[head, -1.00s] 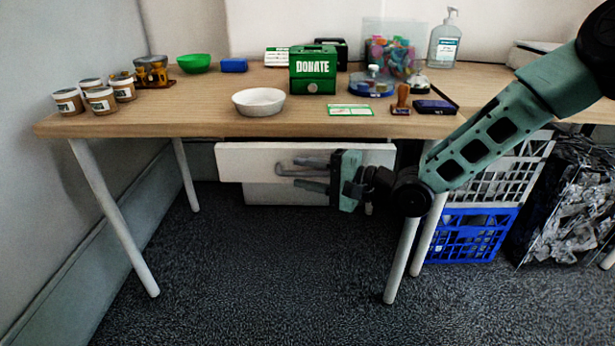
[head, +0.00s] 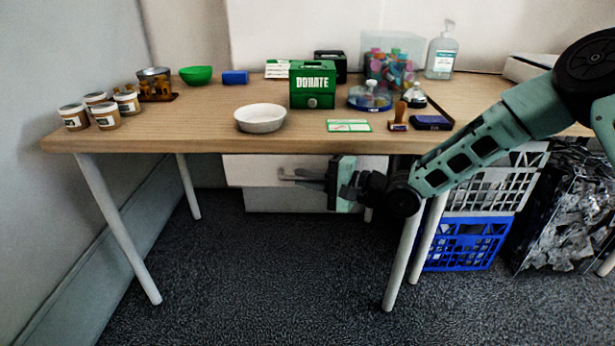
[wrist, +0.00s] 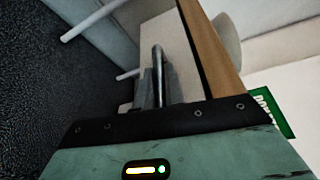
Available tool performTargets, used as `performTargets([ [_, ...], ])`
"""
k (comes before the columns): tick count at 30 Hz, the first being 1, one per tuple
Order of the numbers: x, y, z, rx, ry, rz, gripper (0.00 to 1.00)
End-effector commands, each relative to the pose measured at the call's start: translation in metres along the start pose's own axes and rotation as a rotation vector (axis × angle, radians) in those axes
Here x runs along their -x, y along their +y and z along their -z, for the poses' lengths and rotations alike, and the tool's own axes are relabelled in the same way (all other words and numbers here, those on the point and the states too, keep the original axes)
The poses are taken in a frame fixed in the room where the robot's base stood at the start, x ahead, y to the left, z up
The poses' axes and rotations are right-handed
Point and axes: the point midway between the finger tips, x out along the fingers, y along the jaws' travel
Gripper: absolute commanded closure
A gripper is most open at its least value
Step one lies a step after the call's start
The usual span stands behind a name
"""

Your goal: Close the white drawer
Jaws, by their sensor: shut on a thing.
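The white drawer (head: 250,171) is under the front edge of the wooden table. My wrist hides the right part of the drawer front. How far the drawer stands out is hard to tell.
The tabletop (head: 210,125) overhangs close above my gripper. A white bowl (head: 260,117) and a green donation box (head: 312,86) stand on it. Table legs (head: 404,250) and a blue crate (head: 462,245) are at the right. The carpet (head: 250,270) in front is clear.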

Motion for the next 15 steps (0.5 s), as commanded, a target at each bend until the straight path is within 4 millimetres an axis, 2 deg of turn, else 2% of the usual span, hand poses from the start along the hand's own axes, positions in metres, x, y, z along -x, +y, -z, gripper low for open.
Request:
performTargets([
  [6, -0.0004, -0.0022, 0.0054, 0.006, 0.011, 0.005, 1.00],
  [7, -0.0004, -0.0023, 0.0055, 0.006, 0.011, 0.005, 0.81],
  [9, -0.0004, -0.0022, 0.0053, 0.006, 0.011, 0.005, 0.67],
  [15, -0.0004, -0.0025, 0.0043, 0.006, 0.009, 0.006, 0.67],
])
